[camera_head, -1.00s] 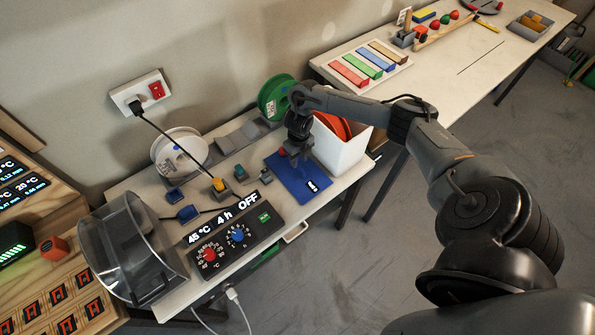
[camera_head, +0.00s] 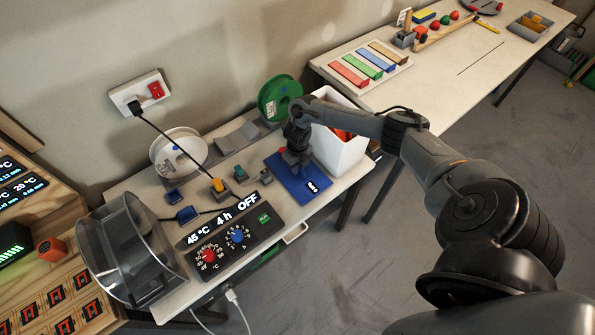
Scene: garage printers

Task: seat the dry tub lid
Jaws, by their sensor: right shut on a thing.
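A flat blue lid (camera_head: 305,190) with a small dark and white label lies on the bench, left of a white open tub (camera_head: 340,154). An orange-red spool (camera_head: 342,134) shows inside the tub. My right gripper (camera_head: 294,166) points down over the lid's back part. It is shut on a small red piece at the lid, which looks like its handle; the fingers mostly hide it. The lid appears flat on the bench, apart from the tub. My forearm crosses over the tub's opening and hides part of it. My left gripper is not in view.
A green spool (camera_head: 279,97) stands behind my right wrist. A control box (camera_head: 230,233) with red and blue dials lies in front, left of the lid. A clear cover (camera_head: 130,248) stands at far left. Another table (camera_head: 455,55) is at back right.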

